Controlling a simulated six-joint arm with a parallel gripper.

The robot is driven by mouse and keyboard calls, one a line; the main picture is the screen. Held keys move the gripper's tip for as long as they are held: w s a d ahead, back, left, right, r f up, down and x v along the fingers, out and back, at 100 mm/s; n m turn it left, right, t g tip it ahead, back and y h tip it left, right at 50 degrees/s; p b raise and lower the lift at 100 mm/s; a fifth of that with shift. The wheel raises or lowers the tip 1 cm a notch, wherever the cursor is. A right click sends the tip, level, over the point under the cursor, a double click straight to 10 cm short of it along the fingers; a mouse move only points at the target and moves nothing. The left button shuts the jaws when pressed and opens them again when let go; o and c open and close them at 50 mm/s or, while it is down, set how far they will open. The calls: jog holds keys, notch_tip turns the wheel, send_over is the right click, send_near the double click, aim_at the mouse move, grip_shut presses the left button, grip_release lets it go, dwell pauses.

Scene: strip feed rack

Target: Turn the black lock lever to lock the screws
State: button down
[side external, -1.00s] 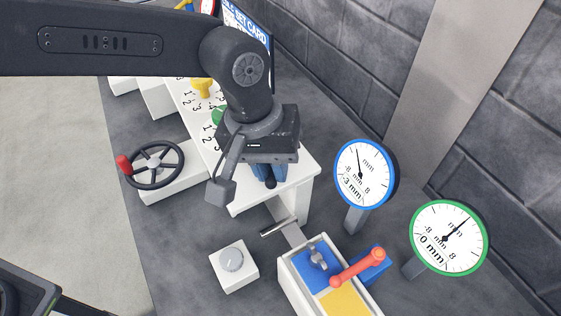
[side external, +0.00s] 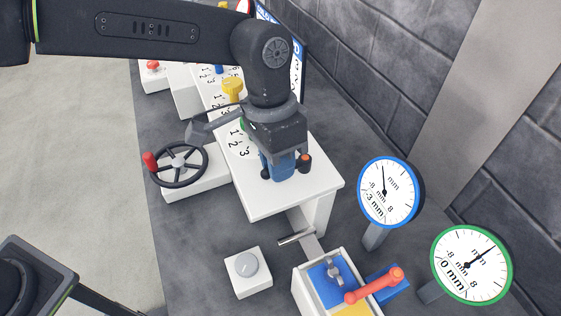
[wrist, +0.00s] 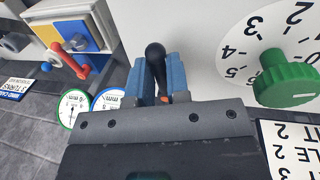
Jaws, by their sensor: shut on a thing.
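My gripper (side external: 281,172) is over the front part of the white top panel (side external: 258,202) in the side view. Its blue fingers point down and are shut on the black lock lever (side external: 265,174). The lever's rounded black end sticks out beside the fingers, and a dark post with an orange top (side external: 305,160) shows on their other side. In the wrist view the black lever (wrist: 155,54) sits between the two blue fingers (wrist: 156,80), with a bit of orange near their base. The rest of the lever is hidden by the gripper.
A green knob (wrist: 287,80) with a numbered dial is close beside the gripper. A yellow knob (side external: 232,88) stands farther back. A black handwheel (side external: 179,165) is at left. Blue-rimmed (side external: 389,192) and green-rimmed (side external: 470,265) gauges stand right, near a red lever (side external: 375,285).

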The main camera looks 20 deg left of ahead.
jog(key=shift+w+a+r+m, duration=0.1)
jog(key=shift+w+m, duration=0.05)
jog(key=shift+m, duration=0.25)
jog(key=c, duration=1.1)
grip_release()
notch_tip(320, 180, up, 14)
jog(key=w+a, duration=0.2)
jog(key=shift+f, duration=0.25)
